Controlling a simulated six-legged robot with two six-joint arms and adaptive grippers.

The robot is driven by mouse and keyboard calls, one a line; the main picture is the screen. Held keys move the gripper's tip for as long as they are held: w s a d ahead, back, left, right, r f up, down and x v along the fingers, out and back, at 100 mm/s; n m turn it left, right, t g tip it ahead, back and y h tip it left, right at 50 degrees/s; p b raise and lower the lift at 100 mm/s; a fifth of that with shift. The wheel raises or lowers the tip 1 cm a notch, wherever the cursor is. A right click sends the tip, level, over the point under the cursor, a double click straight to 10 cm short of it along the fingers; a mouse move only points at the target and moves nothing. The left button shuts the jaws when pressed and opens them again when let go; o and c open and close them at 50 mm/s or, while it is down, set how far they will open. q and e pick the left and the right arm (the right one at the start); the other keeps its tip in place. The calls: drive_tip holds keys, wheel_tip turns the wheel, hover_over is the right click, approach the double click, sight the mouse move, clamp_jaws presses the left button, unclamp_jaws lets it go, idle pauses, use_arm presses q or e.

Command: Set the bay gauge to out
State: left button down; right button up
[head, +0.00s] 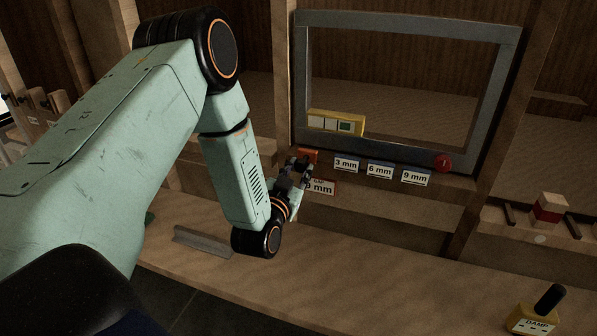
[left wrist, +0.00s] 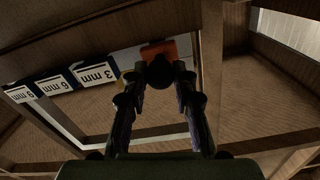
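I cannot tell for certain which part is the bay gauge. A yellow block (head: 335,122) with several small windows, one of them green, sits at the lower left inside the grey frame. Below the frame is a row of labels: 3 mm (head: 346,163), 6 mm (head: 379,170) and 9 mm (head: 416,177). My left gripper (head: 300,165) is at the left end of this row, by an orange-red piece (left wrist: 160,50). In the left wrist view its fingers are apart, with a dark rounded knob (left wrist: 160,73) between their tips. Contact cannot be told. My right gripper is out of view.
A grey metal frame (head: 405,18) surrounds the opening. A red round knob (head: 443,162) is at its lower right. A white "mm" sign (head: 319,187) is partly behind my gripper. A DAMP lever box (head: 533,318) stands at the lower right. A grey strip (head: 203,243) lies on the wooden counter.

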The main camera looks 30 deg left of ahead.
use_arm(q)
drive_tip(key=c, duration=1.4)
unclamp_jaws()
drive_tip(key=shift+s+f, duration=0.15)
drive_tip(key=shift+s, duration=0.1)
drive_tip(key=o, duration=0.3)
drive_tip(key=shift+s+d+r, duration=0.1)
drive_tip(key=shift+s+r, duration=0.25)
drive_tip(key=shift+o, duration=0.2)
drive_tip(key=shift+w+f, duration=0.1)
drive_tip(key=shift+w, duration=0.15)
drive_tip(key=shift+w+f, duration=0.25)
drive_tip(key=shift+w, duration=0.05)
drive_tip(key=v, duration=1.2)
